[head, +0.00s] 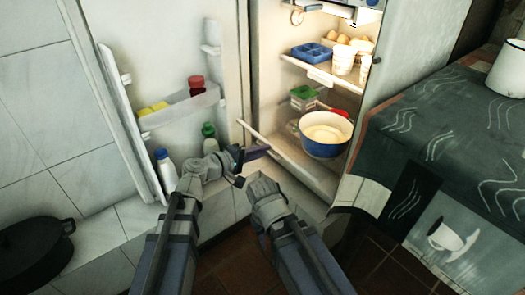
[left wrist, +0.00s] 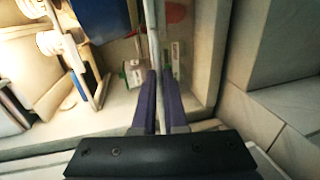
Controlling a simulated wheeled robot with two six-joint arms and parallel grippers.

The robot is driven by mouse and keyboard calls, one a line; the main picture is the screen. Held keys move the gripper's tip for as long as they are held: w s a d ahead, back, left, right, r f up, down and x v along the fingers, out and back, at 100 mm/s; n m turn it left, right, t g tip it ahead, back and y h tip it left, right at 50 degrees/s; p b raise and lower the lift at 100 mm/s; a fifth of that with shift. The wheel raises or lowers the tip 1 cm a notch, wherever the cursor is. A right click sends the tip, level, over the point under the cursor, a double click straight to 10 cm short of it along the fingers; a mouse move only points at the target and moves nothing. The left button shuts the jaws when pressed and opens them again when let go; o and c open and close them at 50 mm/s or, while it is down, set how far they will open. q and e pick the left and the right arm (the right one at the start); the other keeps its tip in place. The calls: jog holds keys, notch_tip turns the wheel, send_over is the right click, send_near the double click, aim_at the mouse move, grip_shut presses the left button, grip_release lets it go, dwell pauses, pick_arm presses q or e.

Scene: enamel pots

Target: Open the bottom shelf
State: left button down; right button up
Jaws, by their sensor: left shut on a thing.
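The fridge stands open in the head view. Its bottom shelf (head: 303,174) has a pale front edge that slants down to the right. A blue pot with a cream inside (head: 325,137) sits above this shelf. My left gripper (head: 258,152) is at the shelf's front edge, its purple fingers closed there. In the left wrist view the fingers (left wrist: 156,88) lie on both sides of a long grey bar (left wrist: 152,35), which looks like that edge. My right arm reaches up beside the left one; its fingertips do not show.
The fridge door (head: 180,60) is swung open at left, with bottles and jars in its racks. A green-lidded box (head: 303,97) stands by the pot. Upper shelf holds a blue tray (head: 311,53) and cups. A cloth-covered table (head: 450,130) is at right, a black pot (head: 35,255) at lower left.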

pick_arm(q)
jog(key=c, duration=1)
grip_release()
jog(key=shift+p+v, duration=0.8)
jog(key=shift+v, duration=3.1)
jog(key=shift+f, duration=0.1)
